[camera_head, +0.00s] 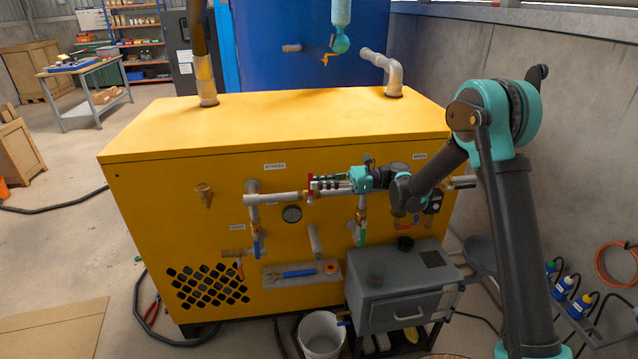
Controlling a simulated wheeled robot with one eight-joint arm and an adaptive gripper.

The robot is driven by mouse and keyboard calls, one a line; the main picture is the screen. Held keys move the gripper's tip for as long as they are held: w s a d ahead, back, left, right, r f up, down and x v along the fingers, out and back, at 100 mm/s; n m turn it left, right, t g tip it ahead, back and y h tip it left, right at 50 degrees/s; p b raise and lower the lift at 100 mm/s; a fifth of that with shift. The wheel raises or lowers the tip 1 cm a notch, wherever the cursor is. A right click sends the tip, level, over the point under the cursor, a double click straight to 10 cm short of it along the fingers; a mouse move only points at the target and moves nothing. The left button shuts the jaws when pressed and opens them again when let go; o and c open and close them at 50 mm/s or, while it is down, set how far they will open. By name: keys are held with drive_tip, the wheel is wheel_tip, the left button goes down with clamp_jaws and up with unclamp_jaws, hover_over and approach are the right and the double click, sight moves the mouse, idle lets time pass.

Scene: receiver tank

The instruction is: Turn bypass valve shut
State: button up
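The bypass valve's red handle (310,188) stands across a grey horizontal pipe (278,197) on the front of the yellow cabinet, below and right of the BYPASS label (274,166). My gripper (318,184) reaches in from the right, its fingers pointing left along the pipe. The fingertips are at the red handle. I cannot tell whether they touch it or how far apart they are. The fingers and teal wrist hide part of the pipe right of the handle.
A grey box (397,285) stands in front at lower right, and a white bucket (320,335) is on the floor. Open floor lies left.

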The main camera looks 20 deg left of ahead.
idle(0.3)
drive_tip(key=v, duration=1.2)
drive_tip(key=s+d+f+n+t+h, duration=0.3)
drive_tip(key=s+d+f+t+h, duration=0.1)
drive_tip(key=d, duration=1)
drive_tip(key=s+d+f+n+t+h, duration=0.4)
drive_tip(key=s+d, duration=0.5)
drive_tip(key=d, duration=0.5)
drive_tip(key=s+d+f+n+t+h, duration=0.4)
drive_tip(key=s+d+t+h, duration=0.2)
drive_tip(key=d, duration=0.9)
drive_tip(key=shift+s+h, duration=0.5)
